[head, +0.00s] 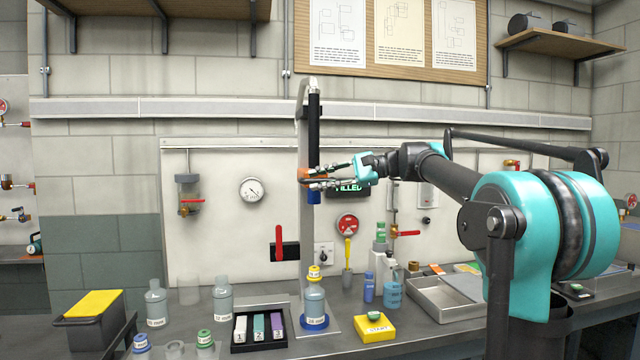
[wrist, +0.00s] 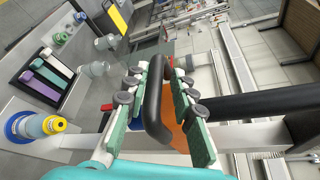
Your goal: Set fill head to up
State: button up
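The fill head is an orange carriage (head: 305,174) on a tall grey post (head: 305,228), with a blue part (head: 314,197) below it and a black column (head: 314,130) above. It sits around mid-height on the post, well above a bottle (head: 314,300) at the post's foot. In the wrist view the orange carriage (wrist: 179,135) carries a black bar handle (wrist: 154,100). My gripper (head: 308,177) is at the carriage. In the wrist view its green-padded fingers (wrist: 159,68) stand on either side of the handle, with narrow gaps visible. My gripper partly hides the carriage in the head view.
A vial rack (head: 258,343), a yellow block (head: 374,328) and a metal tray (head: 440,310) stand on the bench.

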jog(key=o, duration=0.3)
jog(key=v, duration=1.2)
jog(key=s+d+f+n+h, duration=0.1)
jog(key=s+f+h, duration=0.2)
jog(key=f, duration=0.9)
jog(key=s+d+f+n+t+h, duration=0.15)
jog(key=s+f, duration=0.25)
jog(key=f, duration=0.7)
jog(key=s+f+h, duration=0.3)
jog(key=f+h, duration=0.1)
jog(key=f, duration=0.8)
jog(key=s+d+f+n+h, duration=0.1)
jog(key=s+d+f+h, duration=0.1)
jog(key=s+f, duration=0.3)
jog(key=s+d+f+n+t+h, duration=0.1)
jog(key=s+d+f, duration=0.4)
jog(key=f, duration=0.5)
jog(key=s+d+f+n+t+h, duration=0.1)
jog(key=s+d+f+n+h, duration=0.1)
jog(key=s+d+f+h, duration=0.2)
notch_tip(320, 180, down, 3)
jog(key=s, duration=0.3)
jog(key=shift+f, duration=0.25)
